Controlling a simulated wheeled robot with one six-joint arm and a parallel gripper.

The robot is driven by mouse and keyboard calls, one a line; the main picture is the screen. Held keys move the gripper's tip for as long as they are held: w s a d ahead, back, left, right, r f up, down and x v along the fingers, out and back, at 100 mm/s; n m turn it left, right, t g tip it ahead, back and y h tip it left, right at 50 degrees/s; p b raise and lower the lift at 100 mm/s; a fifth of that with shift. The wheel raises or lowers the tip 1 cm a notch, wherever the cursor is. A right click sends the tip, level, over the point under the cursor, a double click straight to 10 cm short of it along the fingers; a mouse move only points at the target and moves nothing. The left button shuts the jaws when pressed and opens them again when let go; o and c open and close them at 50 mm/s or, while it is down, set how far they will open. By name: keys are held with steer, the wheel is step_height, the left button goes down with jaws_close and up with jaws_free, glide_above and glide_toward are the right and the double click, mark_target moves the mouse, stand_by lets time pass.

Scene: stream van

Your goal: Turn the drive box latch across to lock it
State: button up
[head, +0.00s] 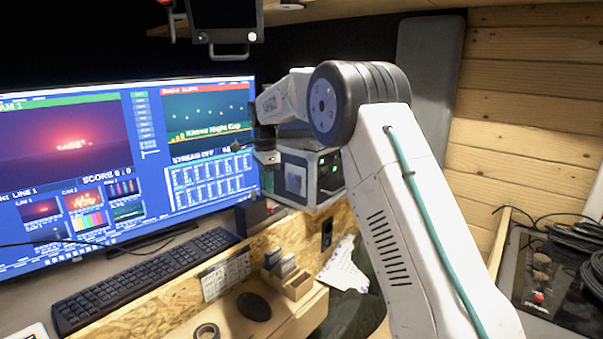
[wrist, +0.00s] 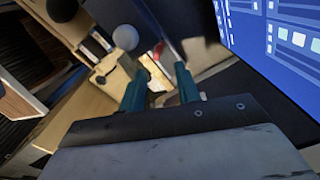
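A grey-cased box with a dark front and small green lights (head: 329,172) stands right of the monitor in the head view; it looks like the drive box, partly hidden behind my arm.
A wide monitor (head: 90,170) fills the left, with a keyboard (head: 145,278) before it. A small dark block (head: 250,214) stands near the desk's edge below my gripper. A mouse (head: 254,306) and a wooden holder (head: 290,280) sit on the lower shelf. A small screen (head: 226,22) hangs above.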

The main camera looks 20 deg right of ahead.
step_height(320, 180, down, 7)
steer(key=shift+s+r, duration=0.15)
steer(key=shift+f+m, duration=0.25)
steer(key=shift+m, duration=1.15)
steer(key=n, duration=0.2)
steer(key=shift+n, duration=0.4)
step_height(320, 180, up, 8)
steer(key=shift+f, duration=0.1)
steer(key=s+r+n, duration=0.3)
steer(key=s+r, duration=0.1)
steer(key=s, duration=0.4)
steer(key=s+r+n, duration=0.3)
steer(key=s+n, duration=0.1)
steer(key=s, duration=0.5)
steer(key=s+r+n, duration=0.4)
steer(key=s, duration=0.4)
steer(key=shift+s+a+r+t, duration=0.15)
steer(key=shift+a+r+t, duration=0.15)
